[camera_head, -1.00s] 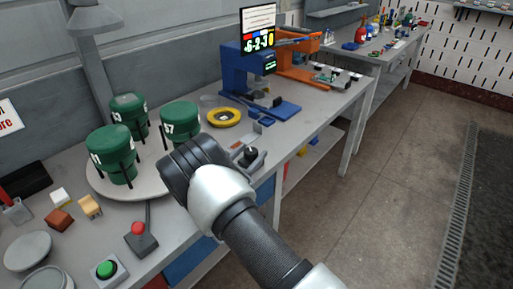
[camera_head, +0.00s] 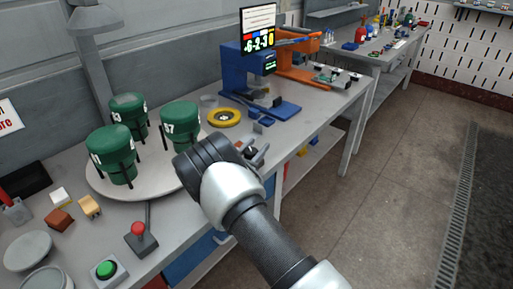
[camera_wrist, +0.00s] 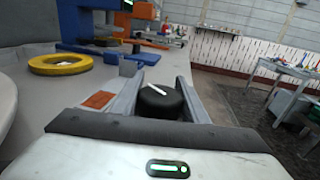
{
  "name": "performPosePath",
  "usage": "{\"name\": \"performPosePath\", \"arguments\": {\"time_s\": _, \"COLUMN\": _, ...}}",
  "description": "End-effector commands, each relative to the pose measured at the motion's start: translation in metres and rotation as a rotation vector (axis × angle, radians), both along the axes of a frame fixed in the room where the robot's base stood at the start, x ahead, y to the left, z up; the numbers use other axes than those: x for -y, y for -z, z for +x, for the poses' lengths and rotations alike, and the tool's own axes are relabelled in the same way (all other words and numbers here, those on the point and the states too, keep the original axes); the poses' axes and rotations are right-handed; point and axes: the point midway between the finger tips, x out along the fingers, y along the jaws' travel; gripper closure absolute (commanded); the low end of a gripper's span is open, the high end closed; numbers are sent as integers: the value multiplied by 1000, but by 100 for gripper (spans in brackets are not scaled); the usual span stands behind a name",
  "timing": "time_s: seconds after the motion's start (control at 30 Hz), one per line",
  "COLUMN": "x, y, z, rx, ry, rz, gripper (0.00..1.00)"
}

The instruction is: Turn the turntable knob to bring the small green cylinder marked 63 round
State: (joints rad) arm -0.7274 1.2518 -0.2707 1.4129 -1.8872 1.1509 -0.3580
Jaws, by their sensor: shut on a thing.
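A round white turntable (camera_head: 150,185) carries three green cylinders in black holders. One at the left (camera_head: 112,153) shows a partly readable marking ending in 1. One at the back (camera_head: 128,110) shows a marking ending in 3, the rest hidden. One at the right (camera_head: 180,122) is marked 57 or similar. A black round knob with a white line (camera_wrist: 160,101) sits between the fingers of my gripper (camera_wrist: 161,92) in the wrist view. My gripper is shut on the knob. In the head view my wrist hides most of the knob.
A yellow ring (camera_head: 224,117) and a blue press (camera_head: 250,80) stand beyond the gripper. A red-topped lever (camera_head: 139,234) and a green button (camera_head: 106,269) are near the front left. An orange machine (camera_head: 300,60) is farther back. The floor at right is clear.

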Motion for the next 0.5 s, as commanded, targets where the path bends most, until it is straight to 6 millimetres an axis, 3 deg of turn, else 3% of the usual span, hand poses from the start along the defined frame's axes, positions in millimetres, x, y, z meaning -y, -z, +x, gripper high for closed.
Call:
{"name": "performPosePath", "arguments": {"time_s": 0.37, "x": -3, "y": -1, "z": 1, "rx": 0, "ry": -72, "rz": -1, "gripper": 82}}
{"name": "performPosePath", "arguments": {"time_s": 0.4, "x": -3, "y": -1, "z": 1, "rx": 0, "ry": -72, "rz": -1, "gripper": 58}}
{"name": "performPosePath", "arguments": {"time_s": 0.5, "x": -3, "y": 0, "z": 1, "rx": 0, "ry": -72, "rz": -1, "gripper": 41}}
